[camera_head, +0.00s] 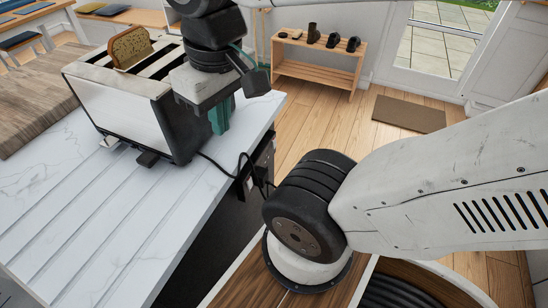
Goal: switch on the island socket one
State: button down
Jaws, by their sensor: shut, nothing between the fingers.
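The island (107,225) has a white marble top and a dark end face. A socket (249,183) sits on that end face, just below the counter edge, partly covered by a black plug and its cord. Its switches are too small and dark to tell apart or to read as on or off. My gripper (219,121) has teal fingers that point down. It is shut and empty, above the counter at the toaster's right end, up and to the left of the socket in the picture.
A toaster (122,112) with a bread slice (130,47) stands on the island, close beside my gripper. Its black cord (216,165) runs over the counter edge to the socket. A wooden shoe rack (318,61) and a brown doormat (409,114) lie beyond. The floor between is clear.

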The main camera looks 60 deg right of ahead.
aim_at(249, 183)
jog(key=u, duration=0.2)
jog(key=k, duration=1.25)
jog(key=z, duration=0.4)
